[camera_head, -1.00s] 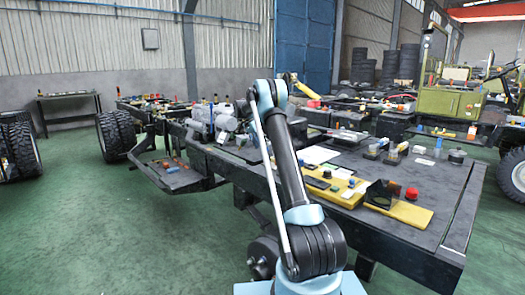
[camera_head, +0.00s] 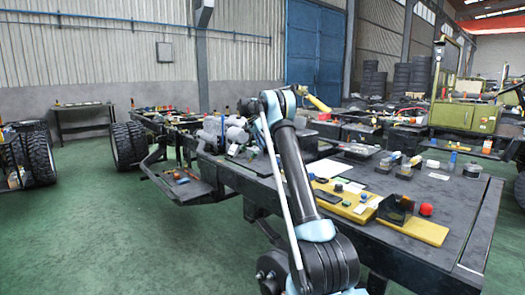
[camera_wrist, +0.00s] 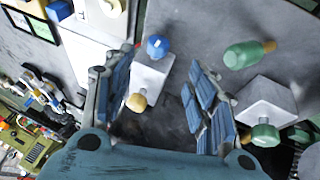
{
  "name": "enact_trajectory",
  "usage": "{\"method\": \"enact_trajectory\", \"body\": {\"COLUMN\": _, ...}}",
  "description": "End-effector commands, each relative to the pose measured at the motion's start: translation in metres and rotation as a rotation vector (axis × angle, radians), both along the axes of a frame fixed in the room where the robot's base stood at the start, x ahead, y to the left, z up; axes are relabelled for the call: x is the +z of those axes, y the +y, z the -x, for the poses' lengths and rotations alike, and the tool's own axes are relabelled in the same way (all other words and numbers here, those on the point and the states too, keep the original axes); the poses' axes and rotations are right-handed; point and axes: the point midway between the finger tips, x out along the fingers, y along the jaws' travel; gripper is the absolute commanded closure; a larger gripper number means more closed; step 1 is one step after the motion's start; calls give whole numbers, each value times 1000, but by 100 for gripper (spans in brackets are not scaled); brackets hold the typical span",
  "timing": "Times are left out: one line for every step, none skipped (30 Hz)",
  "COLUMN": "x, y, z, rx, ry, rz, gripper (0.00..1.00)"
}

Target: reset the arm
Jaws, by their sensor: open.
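My arm (camera_head: 291,180) rises in the middle of the camera_head view, bent at a high elbow and reaching over the dark chassis table (camera_head: 455,200). My gripper shows in the wrist view (camera_wrist: 160,70), open, with two blue-padded fingers apart. Nothing is held between them. Behind the gap is a pale block (camera_wrist: 151,77) with a blue knob (camera_wrist: 157,46) and a yellow knob (camera_wrist: 136,102). I cannot make out my gripper clearly in the camera_head view, where the arm hides part of the table.
A green bottle-shaped piece (camera_wrist: 243,55) and a white block (camera_wrist: 268,95) lie right of the fingers. On the table are a yellow board (camera_head: 412,228), a red knob (camera_head: 425,209) and a white sheet (camera_head: 327,168). Green floor (camera_head: 130,245) at left is open.

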Motion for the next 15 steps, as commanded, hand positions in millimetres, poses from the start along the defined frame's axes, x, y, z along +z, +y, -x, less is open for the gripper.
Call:
{"method": "enact_trajectory", "body": {"x": 2, "y": -1, "z": 2, "rx": 3, "ry": 1, "rz": -1, "gripper": 48}}
{"method": "enact_trajectory", "body": {"x": 4, "y": -2, "z": 4, "rx": 6, "ry": 2, "rz": -3, "gripper": 48}}
{"method": "enact_trajectory", "body": {"x": 8, "y": -3, "z": 8, "rx": 11, "ry": 5, "rz": -7, "gripper": 48}}
{"method": "enact_trajectory", "body": {"x": 11, "y": -4, "z": 12, "rx": 17, "ry": 7, "rz": -9, "gripper": 48}}
{"method": "enact_trajectory", "body": {"x": 15, "y": -5, "z": 16, "rx": 23, "ry": 9, "rz": -13, "gripper": 48}}
{"method": "enact_trajectory", "body": {"x": 20, "y": -8, "z": 23, "rx": 33, "ry": 13, "rz": -18, "gripper": 48}}
{"method": "enact_trajectory", "body": {"x": 25, "y": -9, "z": 29, "rx": 42, "ry": 15, "rz": -22, "gripper": 48}}
{"method": "enact_trajectory", "body": {"x": 30, "y": -11, "z": 35, "rx": 52, "ry": 19, "rz": -27, "gripper": 48}}
{"method": "enact_trajectory", "body": {"x": 36, "y": -14, "z": 44, "rx": 65, "ry": 24, "rz": -34, "gripper": 48}}
{"method": "enact_trajectory", "body": {"x": 41, "y": -15, "z": 51, "rx": 75, "ry": 27, "rz": -40, "gripper": 48}}
{"method": "enact_trajectory", "body": {"x": 45, "y": -17, "z": 57, "rx": 86, "ry": 31, "rz": -44, "gripper": 48}}
{"method": "enact_trajectory", "body": {"x": 51, "y": -19, "z": 67, "rx": 99, "ry": 35, "rz": -51, "gripper": 48}}
{"method": "enact_trajectory", "body": {"x": 55, "y": -21, "z": 74, "rx": 108, "ry": 38, "rz": -55, "gripper": 48}}
{"method": "enact_trajectory", "body": {"x": 59, "y": -23, "z": 81, "rx": 119, "ry": 42, "rz": -61, "gripper": 48}}
{"method": "enact_trajectory", "body": {"x": 64, "y": -25, "z": 91, "rx": 132, "ry": 46, "rz": -67, "gripper": 48}}
